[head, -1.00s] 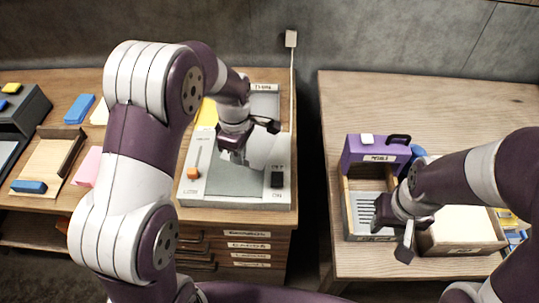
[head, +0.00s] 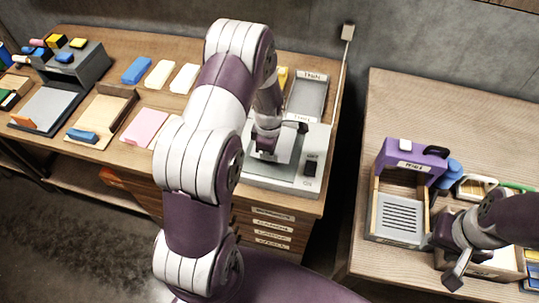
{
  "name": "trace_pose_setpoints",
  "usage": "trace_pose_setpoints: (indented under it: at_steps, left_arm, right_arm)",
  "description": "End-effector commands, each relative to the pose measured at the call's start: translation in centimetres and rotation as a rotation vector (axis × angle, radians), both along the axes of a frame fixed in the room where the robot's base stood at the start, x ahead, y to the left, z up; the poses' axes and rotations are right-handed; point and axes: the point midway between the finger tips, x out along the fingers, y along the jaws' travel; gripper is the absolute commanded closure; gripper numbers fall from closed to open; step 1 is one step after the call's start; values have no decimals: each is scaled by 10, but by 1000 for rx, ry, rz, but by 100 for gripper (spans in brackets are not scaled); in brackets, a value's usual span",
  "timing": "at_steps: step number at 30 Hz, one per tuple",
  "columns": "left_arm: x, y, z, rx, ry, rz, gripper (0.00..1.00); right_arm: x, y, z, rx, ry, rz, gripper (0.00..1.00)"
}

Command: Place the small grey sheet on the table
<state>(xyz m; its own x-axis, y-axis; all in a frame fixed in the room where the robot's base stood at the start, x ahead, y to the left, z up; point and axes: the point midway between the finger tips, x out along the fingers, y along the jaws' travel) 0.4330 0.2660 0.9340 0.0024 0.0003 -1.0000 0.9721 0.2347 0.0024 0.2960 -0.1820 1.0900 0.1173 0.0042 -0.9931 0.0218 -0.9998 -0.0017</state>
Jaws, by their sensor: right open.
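A small pale grey sheet (head: 287,148) seems to show at my left gripper, over the flat grey machine with an OFF/ON switch; I cannot tell whether it is held or lies on the machine. The table (head: 125,52) under the machine is wooden and runs to the left. My right gripper (head: 452,265) is open and empty, beside the purple-topped tool box on the right table.
The machine (head: 285,182) has a switch at its right. A purple-topped box (head: 415,155) with a slotted grey tray stands on the right table (head: 400,95). Blue, cream and pink blocks and a wooden tray (head: 105,115) occupy the left table. A gap separates the tables.

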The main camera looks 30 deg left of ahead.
Motion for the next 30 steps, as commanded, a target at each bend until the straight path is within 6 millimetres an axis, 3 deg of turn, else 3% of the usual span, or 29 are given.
trace_pose_setpoints:
  at_steps: [6,17,18,19,20,30]
  left_arm:
    - [-1,0,-33,-1,3,-1,100]
    - [-1,-1,-39,0,2,-1,100]
    - [-1,-1,-38,0,2,-1,83]
    - [-1,-1,-38,0,2,-1,73]
    - [-1,-1,-38,0,2,-1,71]
    - [0,-1,-31,0,1,-1,71]
  right_arm:
    - [0,0,10,0,0,0,57]
    - [0,0,5,0,0,0,57]
    - [0,0,7,0,0,0,57]
    - [0,0,7,0,0,0,57]
    - [0,0,7,0,0,0,57]
    - [0,0,10,0,-1,0,57]
